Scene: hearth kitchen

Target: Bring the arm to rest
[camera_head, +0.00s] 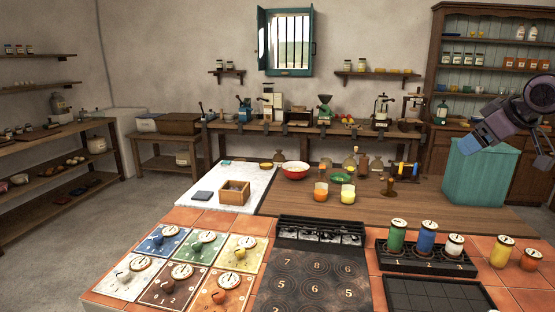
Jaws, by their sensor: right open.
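My right gripper (470,144) hangs at the right side of the head view, at the end of my grey and purple right arm (537,98). It is open, and no object shows in it. In the picture it overlaps the upper part of a teal bin (487,180); I cannot tell the distance between them. My left arm and left gripper are out of view.
The tiled counter (195,217) in front carries coloured dial plates (205,242), a dark burner plate (318,280) and a black rack (425,262) holding coloured jars. Candles, bowls and a wooden box (234,192) stand behind. The air around the gripper looks clear.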

